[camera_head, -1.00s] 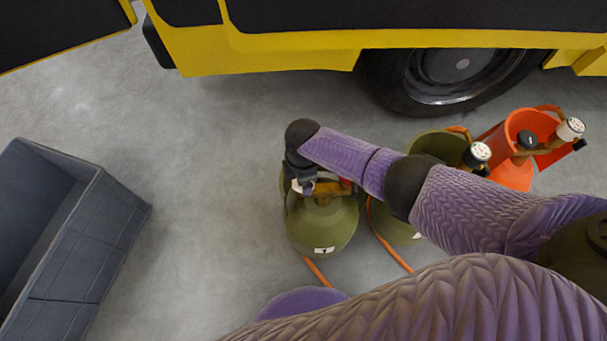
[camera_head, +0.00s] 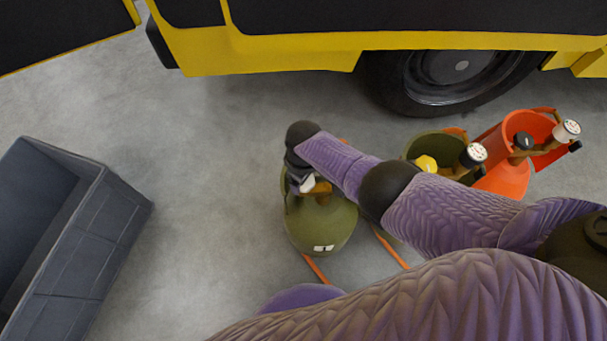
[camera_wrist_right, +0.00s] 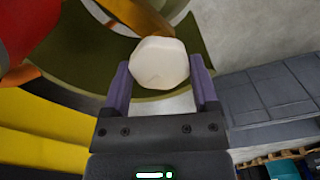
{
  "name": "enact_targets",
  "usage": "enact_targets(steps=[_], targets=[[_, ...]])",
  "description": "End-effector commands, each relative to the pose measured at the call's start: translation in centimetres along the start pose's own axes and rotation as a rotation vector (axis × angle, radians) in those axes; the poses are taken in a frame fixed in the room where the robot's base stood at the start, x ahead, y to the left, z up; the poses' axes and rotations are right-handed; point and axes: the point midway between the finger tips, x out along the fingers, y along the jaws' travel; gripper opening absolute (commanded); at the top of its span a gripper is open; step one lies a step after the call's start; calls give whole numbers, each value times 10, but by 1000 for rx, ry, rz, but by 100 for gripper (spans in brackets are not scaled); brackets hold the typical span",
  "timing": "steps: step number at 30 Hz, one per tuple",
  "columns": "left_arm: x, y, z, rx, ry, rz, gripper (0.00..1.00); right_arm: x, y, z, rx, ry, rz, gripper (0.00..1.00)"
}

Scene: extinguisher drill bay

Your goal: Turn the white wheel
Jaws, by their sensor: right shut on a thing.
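The white wheel (camera_wrist_right: 160,63) is a pale, many-sided knob on top of a green cylinder. It sits between the two purple fingers of my right gripper (camera_wrist_right: 160,84), which is shut on it. In the head view my right gripper (camera_head: 300,178) reaches down over the nearest green cylinder (camera_head: 322,225), which stands upright with a white label. There the wheel (camera_head: 307,184) shows only in part under my wrist. My left gripper is not in view.
A second green cylinder with a yellow knob (camera_head: 426,163) and gauge stands behind my arm. An orange cylinder (camera_head: 507,178) stands at right. Orange hoses (camera_head: 316,269) lie on the floor. A grey bin (camera_head: 100,215) is at left, a yellow vehicle (camera_head: 300,55) at the back. Floor between is clear.

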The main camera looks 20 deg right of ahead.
Motion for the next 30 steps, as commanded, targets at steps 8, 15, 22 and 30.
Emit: enact_targets(steps=[8, 15, 22, 30], targets=[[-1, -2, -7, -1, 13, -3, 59, 0, 0, 1, 108, -4, 0, 18], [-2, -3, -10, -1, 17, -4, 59, 0, 0, 1, 141, -3, 0, 18], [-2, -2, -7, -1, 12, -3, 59, 0, 0, 1, 145, -3, 0, 18], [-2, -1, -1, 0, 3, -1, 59, 0, 0, 1, 144, -2, 0, 100]])
